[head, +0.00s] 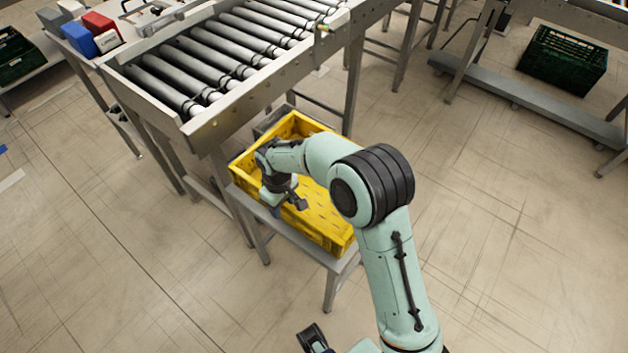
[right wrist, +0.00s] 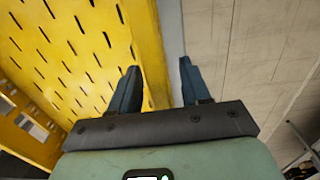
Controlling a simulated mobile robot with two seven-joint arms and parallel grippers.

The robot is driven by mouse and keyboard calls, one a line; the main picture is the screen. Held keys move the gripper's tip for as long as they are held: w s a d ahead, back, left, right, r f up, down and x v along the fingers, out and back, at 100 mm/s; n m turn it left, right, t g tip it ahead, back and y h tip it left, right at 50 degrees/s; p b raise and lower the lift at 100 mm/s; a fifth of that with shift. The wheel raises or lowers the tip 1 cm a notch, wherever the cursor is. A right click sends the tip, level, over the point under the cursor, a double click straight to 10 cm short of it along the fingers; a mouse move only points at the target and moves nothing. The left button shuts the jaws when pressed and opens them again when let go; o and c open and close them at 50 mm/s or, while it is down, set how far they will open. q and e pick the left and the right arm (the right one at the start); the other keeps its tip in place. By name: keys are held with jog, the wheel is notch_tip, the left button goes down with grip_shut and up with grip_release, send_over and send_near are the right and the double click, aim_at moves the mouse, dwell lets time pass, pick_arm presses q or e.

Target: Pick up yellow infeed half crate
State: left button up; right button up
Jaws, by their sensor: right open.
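The yellow half crate (head: 318,228) sits on a low grey stand below the end of the roller conveyor. It looks empty, with a slotted floor. My right gripper (head: 285,206) is open at the crate's near-left long side, and my forearm hides part of the crate. In the right wrist view the two dark fingers of the right gripper (right wrist: 160,66) are apart. The yellow crate (right wrist: 70,50) fills the left of that view, and its side wall shows between the fingers. I cannot tell whether the fingers touch it.
The roller conveyor (head: 196,125) stands just behind the crate, its metal legs close by. The grey stand (head: 342,265) reaches slightly past the crate. Red, blue and white boxes (head: 78,38) stand at the upper left. A dark green crate (head: 563,60) is far right. The floor in front is clear.

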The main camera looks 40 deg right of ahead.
grip_shut()
jog(key=shift+w, duration=0.1)
